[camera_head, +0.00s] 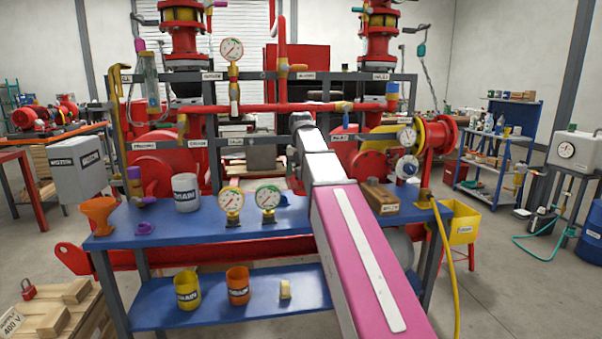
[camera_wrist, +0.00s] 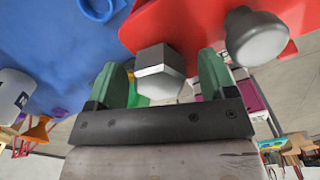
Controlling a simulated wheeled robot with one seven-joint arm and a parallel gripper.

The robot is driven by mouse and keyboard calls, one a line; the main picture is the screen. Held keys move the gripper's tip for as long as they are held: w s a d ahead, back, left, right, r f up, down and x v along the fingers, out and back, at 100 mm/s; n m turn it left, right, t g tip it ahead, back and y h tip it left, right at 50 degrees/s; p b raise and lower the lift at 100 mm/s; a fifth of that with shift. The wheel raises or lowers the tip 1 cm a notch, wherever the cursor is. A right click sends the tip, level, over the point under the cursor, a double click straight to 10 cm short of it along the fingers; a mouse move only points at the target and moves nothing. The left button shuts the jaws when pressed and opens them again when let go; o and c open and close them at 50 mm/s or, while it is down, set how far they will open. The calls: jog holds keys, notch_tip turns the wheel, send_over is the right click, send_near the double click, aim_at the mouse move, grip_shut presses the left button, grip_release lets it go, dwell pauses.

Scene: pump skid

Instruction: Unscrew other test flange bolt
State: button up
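In the wrist view a grey hex bolt head (camera_wrist: 160,72) stands out from a red plate (camera_wrist: 195,22), which looks like the test flange. A second, rounded grey bolt head or knob (camera_wrist: 257,38) stands on the same plate to the right. My gripper (camera_wrist: 162,66) is open, with one green finger on each side of the hex head. Gaps show between the head and both fingers, so neither visibly touches it. In the head view my pink and white arm reaches forward over the blue bench (camera_head: 180,235) and hides the bolts. The gripper itself is not clear there.
The bench carries a grey-white cup (camera_head: 186,192), an orange funnel (camera_head: 98,214), two gauges (camera_head: 268,199) and a wooden block (camera_head: 380,198). Red pipework and a dark frame stand behind it.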

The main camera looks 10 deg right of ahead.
notch_tip(320, 180, up, 10)
jog(key=shift+r, duration=0.4)
dwell(0.4)
dwell(0.5)
